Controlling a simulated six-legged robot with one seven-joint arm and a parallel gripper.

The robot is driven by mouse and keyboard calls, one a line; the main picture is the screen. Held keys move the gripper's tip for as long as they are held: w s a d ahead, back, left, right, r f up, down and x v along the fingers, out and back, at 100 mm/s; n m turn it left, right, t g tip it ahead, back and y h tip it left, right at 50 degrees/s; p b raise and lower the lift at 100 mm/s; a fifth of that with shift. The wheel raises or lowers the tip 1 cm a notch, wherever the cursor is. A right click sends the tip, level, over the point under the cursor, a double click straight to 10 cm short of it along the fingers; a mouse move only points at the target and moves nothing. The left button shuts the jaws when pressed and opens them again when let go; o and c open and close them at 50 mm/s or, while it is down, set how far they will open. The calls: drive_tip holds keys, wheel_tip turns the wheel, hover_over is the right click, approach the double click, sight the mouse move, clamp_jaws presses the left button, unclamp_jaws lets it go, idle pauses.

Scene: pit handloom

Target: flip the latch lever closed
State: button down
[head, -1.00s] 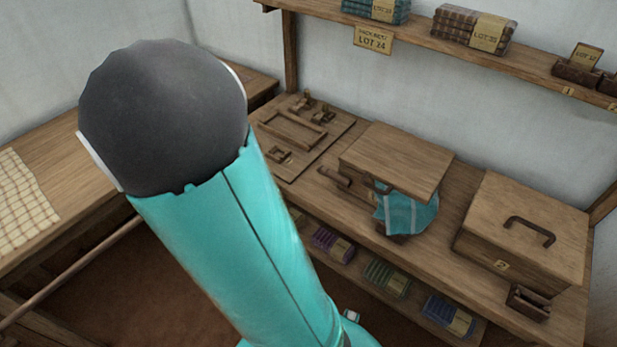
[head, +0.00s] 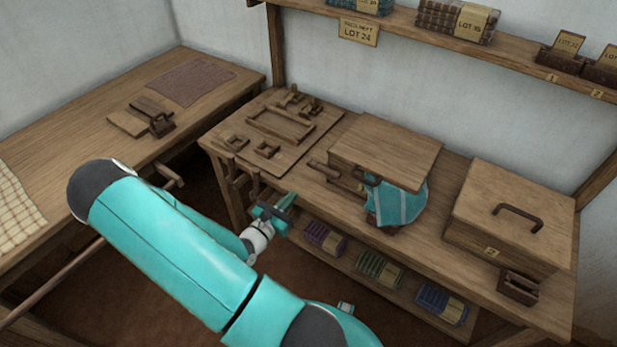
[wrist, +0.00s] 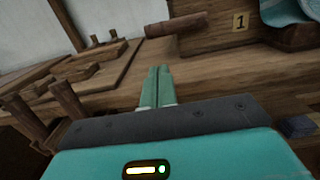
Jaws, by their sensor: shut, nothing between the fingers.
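A short wooden lever-like bar (head: 324,170) sticks out from the left side of the box marked 1 (head: 345,178). I take it for the latch lever, but cannot be sure. It also shows in the wrist view (wrist: 176,25), lying roughly level, beyond my fingertips and a little to their right. My gripper (head: 274,207) is shut and empty, in front of the bench's front edge and below the lever, apart from it. In the wrist view its green fingers (wrist: 156,72) lie side by side, pointing toward the bench.
A teal cloth (head: 398,203) hangs out under box 1's lid (head: 388,150). Box 2 (head: 510,215) stands to the right. A board with wooden fittings (head: 300,152) lies left of the lever.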

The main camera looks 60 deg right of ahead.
sight(325, 170)
drive_tip(key=d, duration=0.3)
drive_tip(key=s+d, duration=0.1)
drive_tip(key=d, duration=0.5)
drive_tip(key=shift+s+d+r, duration=0.25)
drive_tip(key=shift+s+d, duration=0.05)
drive_tip(key=shift+d, duration=0.1)
